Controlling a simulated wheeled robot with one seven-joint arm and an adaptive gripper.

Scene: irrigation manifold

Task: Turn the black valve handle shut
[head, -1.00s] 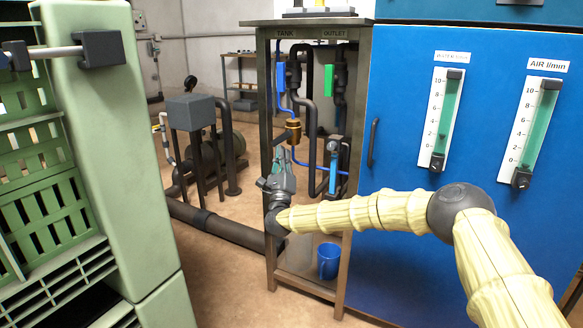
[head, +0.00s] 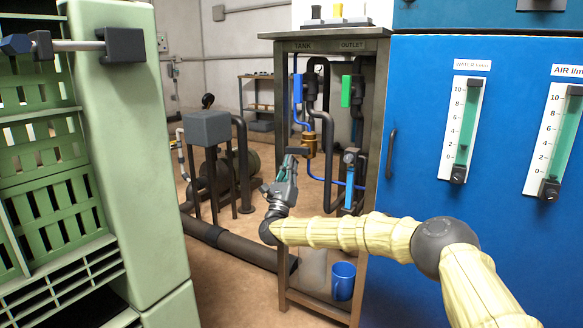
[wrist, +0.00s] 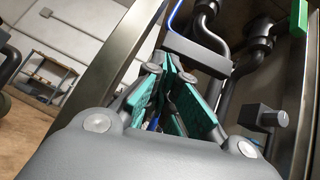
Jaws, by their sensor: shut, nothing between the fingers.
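A dark, flat bar, which looks like the black valve handle (head: 297,151), is beside the brass fitting (head: 309,143) inside the open manifold frame. In the wrist view the handle (wrist: 197,55) lies crosswise just beyond my fingertips. My gripper (head: 288,163) is at the frame's left opening, its tips just below the handle. In the wrist view my gripper (wrist: 172,68) is shut and empty, with teal finger pads close together. I cannot tell whether the tips touch the handle. The valve body behind it is partly hidden.
A blue handle (head: 297,88), a green handle (head: 346,90) and a light-blue handle (head: 350,188) are on nearby pipes. Frame posts (head: 372,150) flank the opening. A blue mug (head: 343,281) stands low inside. A blue cabinet (head: 430,230) is at right, green crates (head: 50,200) at left.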

